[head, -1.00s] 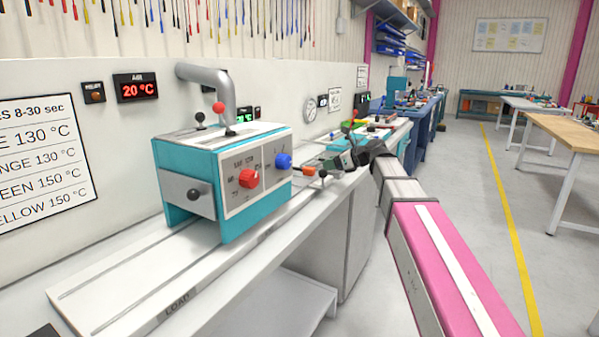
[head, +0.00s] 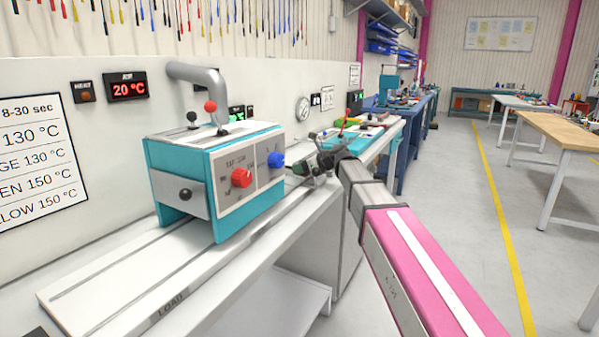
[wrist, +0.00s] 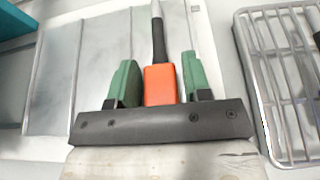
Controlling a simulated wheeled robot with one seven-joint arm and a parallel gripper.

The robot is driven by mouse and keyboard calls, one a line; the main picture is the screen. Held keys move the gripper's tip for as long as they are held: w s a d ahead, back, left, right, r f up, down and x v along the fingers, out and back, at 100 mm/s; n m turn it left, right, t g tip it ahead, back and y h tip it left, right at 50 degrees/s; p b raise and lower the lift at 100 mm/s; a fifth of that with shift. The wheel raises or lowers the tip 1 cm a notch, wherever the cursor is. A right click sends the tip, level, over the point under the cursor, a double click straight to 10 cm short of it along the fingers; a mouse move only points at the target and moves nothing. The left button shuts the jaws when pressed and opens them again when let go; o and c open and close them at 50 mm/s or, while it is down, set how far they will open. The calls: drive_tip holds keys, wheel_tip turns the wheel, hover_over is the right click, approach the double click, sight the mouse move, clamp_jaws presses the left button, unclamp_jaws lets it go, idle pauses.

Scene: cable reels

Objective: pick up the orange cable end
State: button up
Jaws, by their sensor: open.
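The orange cable end (wrist: 160,84) shows in the wrist view as an orange block with a black cable running from it, away from my gripper. My gripper (wrist: 160,75) is open, with one green finger on each side of the orange end. A gap shows on both sides, so neither finger appears to touch it. In the head view my gripper (head: 318,160) is beyond the right end of the teal machine, low over the bench. The orange end cannot be made out in the head view.
The teal machine (head: 180,165) with red and blue knobs stands on the white bench (head: 130,265) left of my gripper. A wire rack (wrist: 268,90) lies to the right in the wrist view. Further along the bench are a teal tray (head: 345,142) and small items.

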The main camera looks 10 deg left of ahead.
drive_tip(key=c, duration=0.7)
drive_tip(key=shift+r, duration=0.1)
